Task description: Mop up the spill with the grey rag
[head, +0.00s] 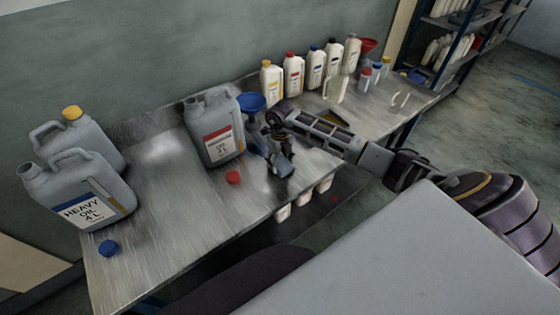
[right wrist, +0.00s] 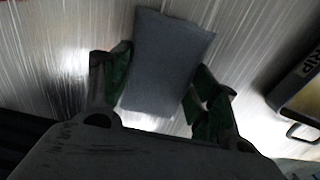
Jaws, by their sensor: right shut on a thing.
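The grey rag (head: 284,166) hangs below my right gripper (head: 277,142), over the metal table near its front edge. In the right wrist view, the rag (right wrist: 168,62) is a flat grey-blue piece between the two green-padded fingers of my right gripper (right wrist: 163,85), which is shut on it. I cannot tell whether the rag touches the table. I cannot make out the spill clearly; bright patches on the metal look like reflections. My left gripper is not in view.
A grey 3 L canister (head: 214,130) stands left of the gripper, with a blue funnel (head: 251,102) beside it and a red cap (head: 233,178) in front. HEAVY OIL canisters (head: 88,195) and a blue cap (head: 108,247) are farther left. Several white bottles (head: 293,74) line the back.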

